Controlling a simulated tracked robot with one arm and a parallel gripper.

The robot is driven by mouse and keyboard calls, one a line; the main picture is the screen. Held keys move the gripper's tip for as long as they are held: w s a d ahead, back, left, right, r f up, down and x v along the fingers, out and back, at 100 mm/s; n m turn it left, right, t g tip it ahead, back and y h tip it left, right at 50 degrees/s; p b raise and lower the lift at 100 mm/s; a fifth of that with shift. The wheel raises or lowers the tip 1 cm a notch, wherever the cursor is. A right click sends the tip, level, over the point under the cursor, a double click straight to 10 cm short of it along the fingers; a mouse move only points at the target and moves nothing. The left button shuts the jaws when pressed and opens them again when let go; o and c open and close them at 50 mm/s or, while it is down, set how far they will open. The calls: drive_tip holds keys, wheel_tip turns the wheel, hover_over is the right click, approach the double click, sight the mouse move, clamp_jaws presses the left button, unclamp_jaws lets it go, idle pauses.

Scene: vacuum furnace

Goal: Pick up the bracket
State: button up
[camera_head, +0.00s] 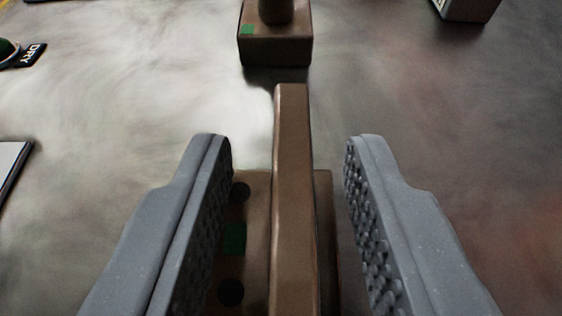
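The bracket (294,190) is a brown part with a tall upright plate and a flat base with dark round holes and a green square mark. It stands in the lower middle of the head camera view, and its near end is cut off by the frame. My gripper (290,145) is open, with one grey textured finger on each side of the upright plate. Gaps show between the plate and both fingers, the right one looking a little narrower at the tips. I cannot tell how high the fingers are above the base.
A brown block (275,47) with a green mark and a round post stands beyond the bracket. Another block (467,8) is at the top right. A pale flat panel (10,165) lies at the left edge.

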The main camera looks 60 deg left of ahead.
clamp_jaws()
